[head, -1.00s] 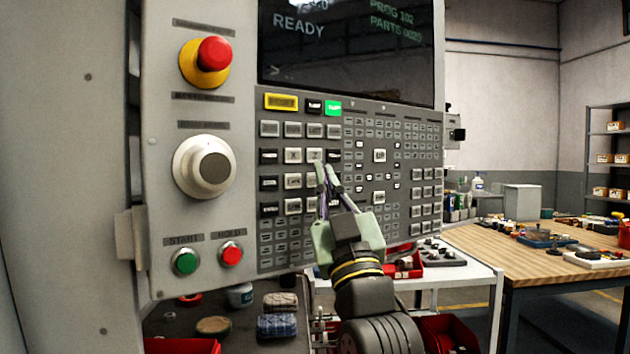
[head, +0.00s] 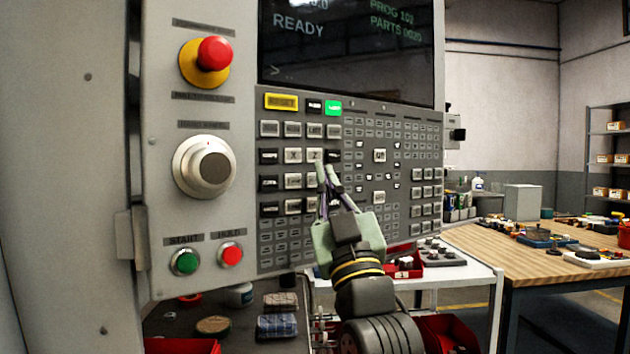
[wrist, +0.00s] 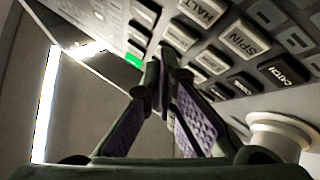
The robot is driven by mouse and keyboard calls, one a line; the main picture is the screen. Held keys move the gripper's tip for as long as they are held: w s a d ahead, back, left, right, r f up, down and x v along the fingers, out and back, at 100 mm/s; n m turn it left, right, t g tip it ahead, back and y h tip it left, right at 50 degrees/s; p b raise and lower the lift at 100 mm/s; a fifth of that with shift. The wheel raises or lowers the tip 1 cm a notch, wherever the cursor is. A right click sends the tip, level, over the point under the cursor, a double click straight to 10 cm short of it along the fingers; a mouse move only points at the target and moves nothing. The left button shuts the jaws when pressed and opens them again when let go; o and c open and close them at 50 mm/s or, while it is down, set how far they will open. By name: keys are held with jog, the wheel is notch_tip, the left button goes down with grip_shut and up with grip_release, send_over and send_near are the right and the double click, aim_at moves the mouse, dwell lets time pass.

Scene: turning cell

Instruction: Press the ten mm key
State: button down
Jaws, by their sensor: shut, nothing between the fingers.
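The keypad (head: 285,237) fills the lower part of the control panel in the head view, with many small keys whose labels are mostly too small to read. I cannot make out which is the ten mm key. My gripper (head: 327,165) is at the keypad, its fingertips over the column of keys right of the Z key (head: 314,155). In the wrist view my gripper (wrist: 163,60) has its fingertips together at the keys, with nothing between them. The SPIN key (wrist: 245,40) and HALT key (wrist: 207,10) show beyond the tips. The fingertips hide part of a key, and contact is unclear.
Left of the keypad are a red emergency button (head: 213,54), a grey dial (head: 205,167), a green start button (head: 185,262) and a red hold button (head: 230,254). The screen (head: 345,45) reads READY. A wooden workbench (head: 480,240) stands at right.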

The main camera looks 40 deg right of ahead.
jog(key=shift+w, duration=0.15)
jog(key=shift+w, duration=0.25)
jog(key=shift+w, duration=0.4)
dwell(0.8)
jog(key=shift+s, duration=0.8)
jog(key=s+b, duration=0.1)
jog(key=s, duration=0.4)
dwell(0.4)
dwell(0.5)
